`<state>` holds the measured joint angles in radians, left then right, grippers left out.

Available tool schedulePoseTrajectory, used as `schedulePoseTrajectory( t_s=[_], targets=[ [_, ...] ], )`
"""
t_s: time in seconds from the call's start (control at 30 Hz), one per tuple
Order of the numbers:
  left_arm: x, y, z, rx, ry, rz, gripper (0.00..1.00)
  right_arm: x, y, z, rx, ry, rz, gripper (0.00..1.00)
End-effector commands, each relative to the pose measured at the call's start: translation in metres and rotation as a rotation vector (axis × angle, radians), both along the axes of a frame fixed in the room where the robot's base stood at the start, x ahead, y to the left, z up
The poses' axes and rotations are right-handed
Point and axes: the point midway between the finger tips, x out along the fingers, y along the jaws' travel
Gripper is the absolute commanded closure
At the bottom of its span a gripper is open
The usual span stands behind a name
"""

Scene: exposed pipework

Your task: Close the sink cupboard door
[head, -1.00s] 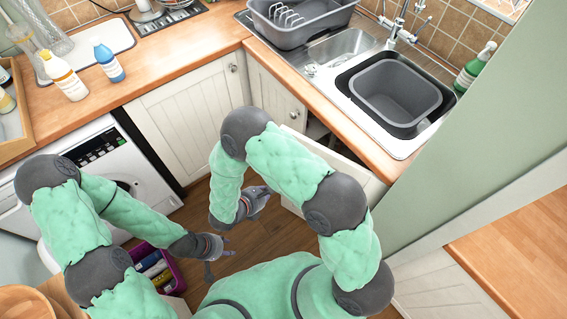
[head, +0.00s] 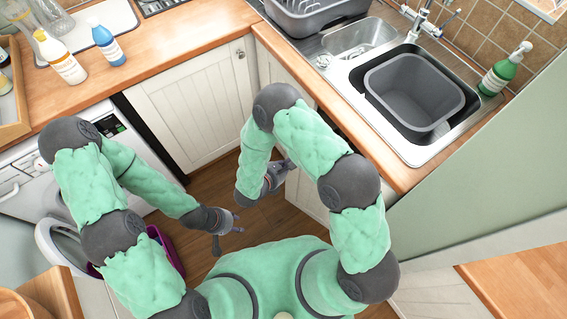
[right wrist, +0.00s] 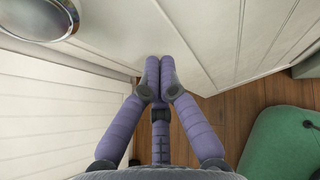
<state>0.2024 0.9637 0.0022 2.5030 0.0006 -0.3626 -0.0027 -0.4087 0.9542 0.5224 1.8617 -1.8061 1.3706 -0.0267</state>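The sink cupboard door (head: 304,194) is a cream panel under the sink counter, mostly hidden behind my right arm in the head view. In the right wrist view the door (right wrist: 205,35) fills the top, with a round metal knob (right wrist: 42,16) at upper left. My right gripper (head: 284,172) is at the door's front. Its fingers (right wrist: 158,72) are together and empty, with the tips at or touching the panel; exact contact is unclear. My left gripper (head: 228,235) is open and empty above the floor.
A corner cupboard (head: 195,105) and a washing machine (head: 25,185) with its round door open stand to the left. A purple crate (head: 166,250) is on the floor by my left arm. The sink counter (head: 385,165) overhangs the door. A green wall (head: 480,180) is at right.

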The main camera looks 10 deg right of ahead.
Motion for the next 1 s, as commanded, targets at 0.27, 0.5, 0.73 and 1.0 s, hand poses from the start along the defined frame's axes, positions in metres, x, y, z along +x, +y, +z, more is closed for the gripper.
schedulePoseTrajectory(
  t_s=[0.27,0.5,0.73,1.0],
  targets=[
    [0.000,0.000,0.002,0.000,0.001,0.000,0.60,0.000,-0.005,0.000,0.000,0.002,0.005,1.00],
    [-0.001,0.000,0.002,0.000,0.001,0.000,0.60,0.000,-0.005,0.000,0.000,0.002,0.005,1.00],
    [-0.001,0.000,-0.009,0.000,0.001,0.000,0.60,0.021,-0.027,-0.003,0.002,-0.003,-0.080,1.00],
    [-0.001,0.000,-0.028,0.000,0.001,0.000,0.60,0.063,-0.089,-0.003,0.000,-0.002,-0.286,1.00]
  ],
)
